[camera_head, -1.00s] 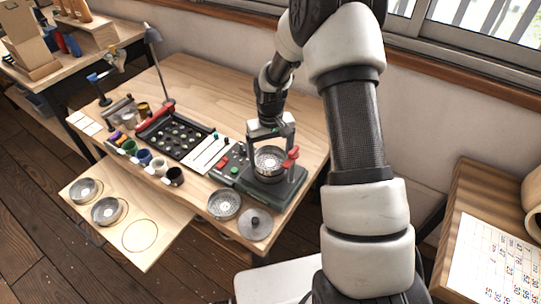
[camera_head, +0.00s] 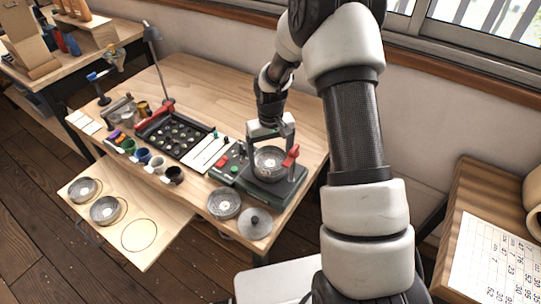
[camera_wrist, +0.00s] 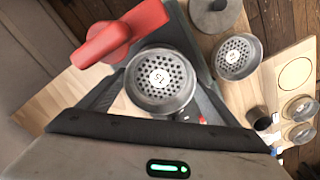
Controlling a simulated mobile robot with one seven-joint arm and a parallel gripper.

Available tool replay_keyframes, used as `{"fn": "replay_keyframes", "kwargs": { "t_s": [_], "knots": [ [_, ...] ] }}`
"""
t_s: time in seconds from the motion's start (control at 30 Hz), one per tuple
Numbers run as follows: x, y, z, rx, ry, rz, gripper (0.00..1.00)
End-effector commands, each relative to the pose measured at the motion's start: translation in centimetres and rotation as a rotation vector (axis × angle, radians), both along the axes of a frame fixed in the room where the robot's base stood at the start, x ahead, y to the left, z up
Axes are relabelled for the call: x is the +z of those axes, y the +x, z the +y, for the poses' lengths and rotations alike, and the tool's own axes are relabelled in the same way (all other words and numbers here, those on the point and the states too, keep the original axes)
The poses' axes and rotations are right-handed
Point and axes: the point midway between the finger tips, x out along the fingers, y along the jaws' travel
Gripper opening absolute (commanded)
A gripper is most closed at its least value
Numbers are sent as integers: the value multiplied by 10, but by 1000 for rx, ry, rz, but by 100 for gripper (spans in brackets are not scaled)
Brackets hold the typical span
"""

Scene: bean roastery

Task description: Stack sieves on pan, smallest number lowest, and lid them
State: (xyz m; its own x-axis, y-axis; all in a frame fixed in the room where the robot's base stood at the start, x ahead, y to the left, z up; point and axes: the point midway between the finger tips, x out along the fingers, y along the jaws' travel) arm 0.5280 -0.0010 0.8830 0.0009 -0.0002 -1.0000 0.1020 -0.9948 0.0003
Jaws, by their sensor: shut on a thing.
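A round metal sieve (camera_wrist: 160,78) with a perforated floor and a number that looks like 15 is between my gripper's dark fingers (camera_wrist: 155,92) in the wrist view. My gripper is shut on it. In the head view this sieve (camera_head: 269,162) is over the dark machine base (camera_head: 272,185); whether it touches what is below, I cannot tell. No pan is clearly visible under it. Another sieve (camera_head: 223,203) stands in front of the machine, beside a grey knobbed lid (camera_head: 255,223). Two more round metal vessels (camera_head: 83,190) (camera_head: 105,210) sit on the pale board.
A red lever (camera_head: 291,156) stands close beside the held sieve, large in the wrist view (camera_wrist: 120,32). The pale board (camera_head: 165,238) has one empty marked circle. A dark tray (camera_head: 178,135), several cups and a lamp (camera_head: 158,60) fill the table's left part. The back right tabletop is clear.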

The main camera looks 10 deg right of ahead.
Motion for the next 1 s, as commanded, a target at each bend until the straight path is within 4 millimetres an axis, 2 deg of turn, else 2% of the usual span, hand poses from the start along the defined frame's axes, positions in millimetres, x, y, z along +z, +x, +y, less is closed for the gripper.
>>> {"fn": "replay_keyframes", "kwargs": {
  "t_s": [0.17,0.2,0.23,0.27,0.63,1.0],
  "knots": [
    [-4,0,0,0,0,0,60],
    [-4,0,0,0,0,0,86],
    [-4,0,0,0,0,-1,91],
    [-4,0,0,0,0,0,92],
    [0,0,0,0,0,0,92],
    [30,0,0,1,0,0,92]
  ]
}}
